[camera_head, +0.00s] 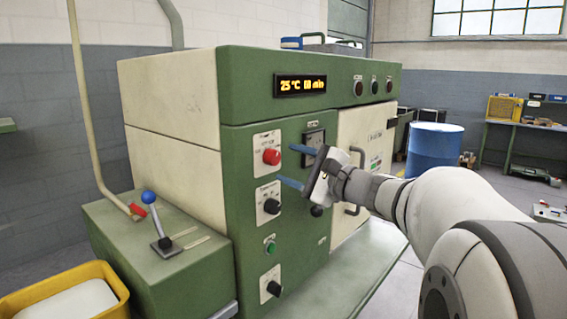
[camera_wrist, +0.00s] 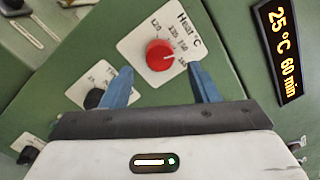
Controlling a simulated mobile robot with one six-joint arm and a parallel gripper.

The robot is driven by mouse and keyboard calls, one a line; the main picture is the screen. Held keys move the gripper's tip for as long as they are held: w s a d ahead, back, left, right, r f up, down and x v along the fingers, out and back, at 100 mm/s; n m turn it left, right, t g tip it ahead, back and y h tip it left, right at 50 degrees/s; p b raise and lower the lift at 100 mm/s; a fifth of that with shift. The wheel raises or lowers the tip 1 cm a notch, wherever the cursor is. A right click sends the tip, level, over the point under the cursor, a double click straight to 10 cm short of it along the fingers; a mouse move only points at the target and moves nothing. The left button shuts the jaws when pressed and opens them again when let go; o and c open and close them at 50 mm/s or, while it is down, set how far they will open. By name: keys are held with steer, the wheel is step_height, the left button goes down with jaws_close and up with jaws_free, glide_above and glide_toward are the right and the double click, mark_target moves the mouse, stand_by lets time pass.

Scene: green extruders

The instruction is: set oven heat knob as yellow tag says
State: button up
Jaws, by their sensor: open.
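The red heat knob (camera_head: 271,156) is on a white plate on the green front of the oven. In the wrist view the red knob (camera_wrist: 159,55) sits under the label "Heat °C", with a printed scale around it. Its pale pointer mark is too small to read surely. My gripper (camera_head: 287,165) is open, its two blue fingers pointing at the panel just right of the knob. In the wrist view my gripper (camera_wrist: 160,74) has a finger on either side below the knob, apart from it. I cannot make out a yellow tag.
The display (camera_head: 302,86) reads 25 °C 60 min. A black knob (camera_head: 271,206) is below the red one, with a green button (camera_head: 270,247) under it. A blue-topped lever (camera_head: 155,215) and a yellow bin (camera_head: 72,295) are at left. A blue drum (camera_head: 434,150) stands behind.

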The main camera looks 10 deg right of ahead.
steer(key=v, duration=0.4)
steer(key=shift+a, duration=0.1)
steer(key=s+a+f+n+g+h+p, duration=0.3)
steer(key=s+a+f+n+g+p, duration=0.2)
steer(key=s+a+f+n+g, duration=0.45)
steer(key=s+d+f+n+g+h+p, duration=0.1)
steer(key=s+d+f+n+h+p, duration=0.1)
steer(key=s, duration=0.4)
steer(key=s+d+f+n+g+h+p, duration=0.2)
steer(key=s+d+f+n+h+p, duration=0.1)
steer(key=s+f+n+h, duration=0.2)
steer(key=shift+s+f+h, duration=0.3)
steer(key=shift+s+h, duration=0.4)
steer(key=shift+s, duration=0.1)
stand_by(0.3)
